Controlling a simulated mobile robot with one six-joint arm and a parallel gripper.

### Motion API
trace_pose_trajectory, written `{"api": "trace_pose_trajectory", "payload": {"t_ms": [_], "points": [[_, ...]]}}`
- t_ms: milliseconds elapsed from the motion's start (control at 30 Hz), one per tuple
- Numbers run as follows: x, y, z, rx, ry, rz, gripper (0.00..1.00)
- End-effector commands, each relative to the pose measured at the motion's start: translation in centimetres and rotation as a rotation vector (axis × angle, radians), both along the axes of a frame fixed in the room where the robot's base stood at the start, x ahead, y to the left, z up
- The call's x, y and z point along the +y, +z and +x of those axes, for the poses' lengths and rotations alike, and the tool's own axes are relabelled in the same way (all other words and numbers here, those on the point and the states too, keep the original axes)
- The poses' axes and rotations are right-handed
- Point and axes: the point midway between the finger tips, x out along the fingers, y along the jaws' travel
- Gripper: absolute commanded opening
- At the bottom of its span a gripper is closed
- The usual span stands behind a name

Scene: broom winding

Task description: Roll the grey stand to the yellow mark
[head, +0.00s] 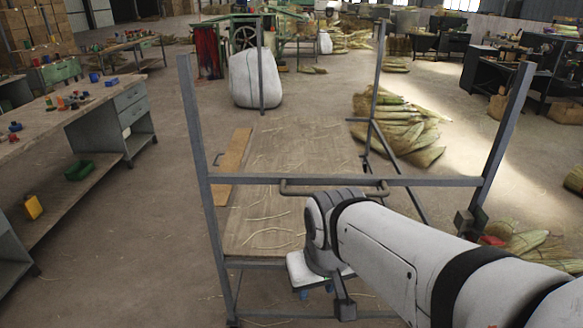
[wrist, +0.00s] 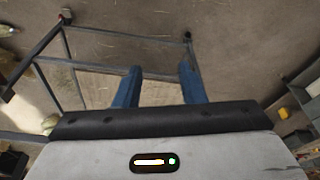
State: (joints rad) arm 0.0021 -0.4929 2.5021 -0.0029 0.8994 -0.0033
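The grey stand (head: 430,182) is a metal frame with tall corner posts and a low wooden deck, right in front of me. A curved handle (head: 290,192) sits on its near crossbar. In the wrist view, the stand's frame (wrist: 50,86) shows beyond the fingers. My gripper (head: 317,291) is at the stand's near side, below the handle in the picture and partly hidden by my arm. In the wrist view, its two blue fingers (wrist: 160,72) are apart with nothing clearly held between them. I cannot make out a yellow mark on the floor.
A workbench (head: 85,115) with small items runs along the left, a yellow container (head: 33,207) on its lower shelf. A white sack (head: 255,78) stands beyond the stand. Broom straw bundles (head: 400,128) lie to the right. Floor between bench and stand is clear.

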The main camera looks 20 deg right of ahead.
Motion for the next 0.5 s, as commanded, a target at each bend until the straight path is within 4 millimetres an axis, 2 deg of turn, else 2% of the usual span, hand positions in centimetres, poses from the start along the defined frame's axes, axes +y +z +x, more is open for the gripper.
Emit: {"api": "trace_pose_trajectory", "payload": {"t_ms": [67,167,267,367,500], "points": [[0.0,0.0,0.0,0.000,0.000,0.000,0.36],[-0.2,-0.1,0.3,-0.007,0.004,-0.006,0.41],[-0.8,-0.6,2.0,-0.051,0.024,-0.045,0.41],[-2.6,-1.4,5.7,-0.144,0.092,-0.131,0.41],[-7.5,-2.4,12.5,-0.319,0.264,-0.327,0.41]]}}
